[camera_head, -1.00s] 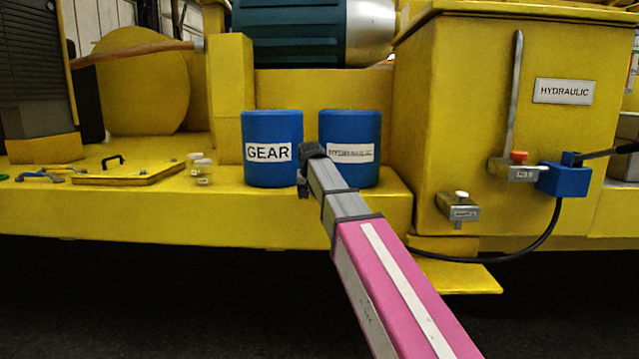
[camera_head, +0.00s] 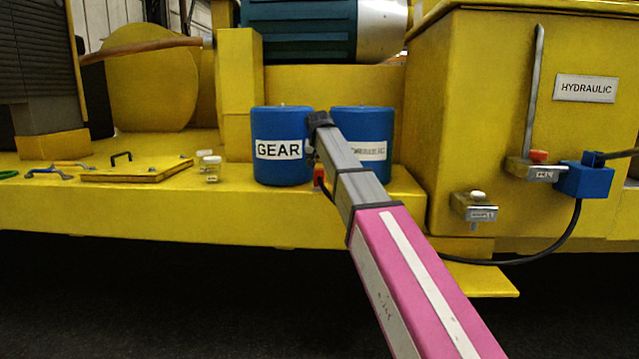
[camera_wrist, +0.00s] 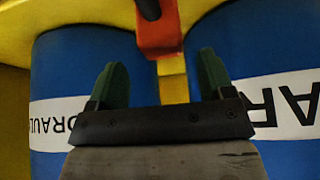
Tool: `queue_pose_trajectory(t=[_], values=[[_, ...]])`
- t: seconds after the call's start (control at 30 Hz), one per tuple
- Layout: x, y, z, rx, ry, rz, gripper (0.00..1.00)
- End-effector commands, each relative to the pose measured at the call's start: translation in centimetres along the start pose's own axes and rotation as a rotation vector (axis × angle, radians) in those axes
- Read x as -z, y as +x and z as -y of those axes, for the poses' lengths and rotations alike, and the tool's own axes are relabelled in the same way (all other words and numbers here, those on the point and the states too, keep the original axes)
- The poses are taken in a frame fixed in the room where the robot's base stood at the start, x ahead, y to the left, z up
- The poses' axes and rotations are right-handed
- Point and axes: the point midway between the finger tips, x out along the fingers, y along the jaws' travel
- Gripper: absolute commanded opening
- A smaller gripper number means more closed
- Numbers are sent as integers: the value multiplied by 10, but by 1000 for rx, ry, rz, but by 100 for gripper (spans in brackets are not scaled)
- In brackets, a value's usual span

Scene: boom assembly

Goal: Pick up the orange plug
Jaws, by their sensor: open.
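The orange plug (camera_wrist: 160,32) shows in the wrist view as a red-orange block with a dark part at its top end. It lies just beyond and between the fingertips of my gripper (camera_wrist: 160,72). The two green fingers are apart, and no contact with the plug shows. A yellow strip (camera_wrist: 173,82) shows below the plug, between the fingers; I cannot tell whether it belongs to the plug. In the head view the plug (camera_head: 319,175) shows small below my arm's end, in front of the gap between the two blue drums. My arm hides part of this area.
The GEAR drum (camera_head: 281,170) and the hydraulic drum (camera_head: 373,125) stand close on both sides. They stand on a yellow deck (camera_head: 130,215). At the right, a yellow hydraulic tank (camera_head: 470,110) carries a red-topped valve (camera_head: 537,165) and a blue block (camera_head: 586,180) with a black hose.

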Motion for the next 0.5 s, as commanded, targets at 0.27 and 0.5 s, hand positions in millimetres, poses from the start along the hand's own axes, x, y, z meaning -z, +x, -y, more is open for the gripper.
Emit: queue_pose_trajectory(t=[0.27,0.5], values=[[-5,25,2,0,0,1,74],[-6,52,3,0,0,0,74]])
